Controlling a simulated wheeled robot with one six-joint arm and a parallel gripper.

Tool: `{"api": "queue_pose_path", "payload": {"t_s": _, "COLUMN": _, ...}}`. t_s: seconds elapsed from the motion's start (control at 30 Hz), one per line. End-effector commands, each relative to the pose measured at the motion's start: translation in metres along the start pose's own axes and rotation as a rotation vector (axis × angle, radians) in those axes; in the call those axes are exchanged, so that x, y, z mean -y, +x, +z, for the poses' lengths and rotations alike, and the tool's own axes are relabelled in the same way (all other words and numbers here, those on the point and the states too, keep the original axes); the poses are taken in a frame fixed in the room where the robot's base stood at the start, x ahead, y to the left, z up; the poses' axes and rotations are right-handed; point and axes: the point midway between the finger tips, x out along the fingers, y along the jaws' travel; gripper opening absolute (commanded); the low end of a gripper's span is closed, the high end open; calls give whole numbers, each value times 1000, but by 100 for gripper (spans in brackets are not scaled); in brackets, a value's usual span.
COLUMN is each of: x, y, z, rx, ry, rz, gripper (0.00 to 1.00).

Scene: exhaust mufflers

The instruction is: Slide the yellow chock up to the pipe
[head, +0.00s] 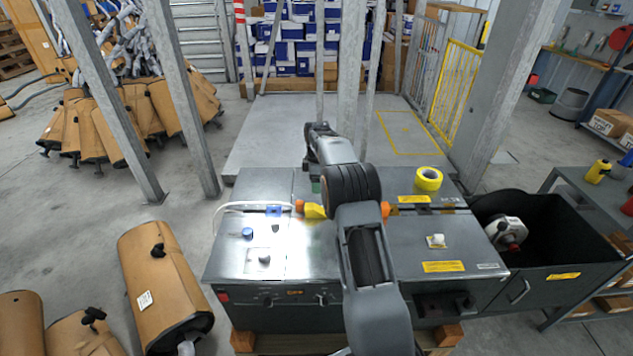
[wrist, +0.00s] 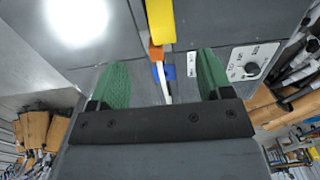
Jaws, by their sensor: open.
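The yellow chock (head: 315,211) lies on the metal bench top, just left of my arm, which covers its right side. The yellow chock also shows at the top of the wrist view (wrist: 160,20), beyond my fingertips. An orange piece (head: 299,206) is at its left end, by the end of a thin white pipe (head: 238,207). I cannot tell whether chock and pipe touch. My gripper (wrist: 163,62) is open, its green fingers apart, with the orange piece and white pipe showing between them. My arm largely hides the gripper in the head view.
A blue block (head: 273,210) sits beside the white pipe. Another orange piece (head: 385,208) shows right of my arm. A yellow tape roll (head: 429,178) stands at the bench's back right. A black bin (head: 540,235) adjoins on the right.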

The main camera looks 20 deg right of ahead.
Motion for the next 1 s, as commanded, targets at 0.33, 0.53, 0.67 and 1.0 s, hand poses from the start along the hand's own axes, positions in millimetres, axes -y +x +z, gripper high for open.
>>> {"api": "queue_pose_path", "payload": {"t_s": 0.33, "x": 0, "y": 21, "z": 0, "rx": 0, "ry": 1, "rz": -3, "gripper": 72}}
{"api": "queue_pose_path", "payload": {"t_s": 0.53, "x": 1, "y": 56, "z": 0, "rx": 0, "ry": 1, "rz": -3, "gripper": 72}}
{"api": "queue_pose_path", "payload": {"t_s": 0.67, "x": 1, "y": 80, "z": 0, "rx": 0, "ry": 1, "rz": -3, "gripper": 72}}
{"api": "queue_pose_path", "payload": {"t_s": 1.0, "x": 0, "y": 124, "z": 0, "rx": 0, "ry": 2, "rz": -2, "gripper": 72}}
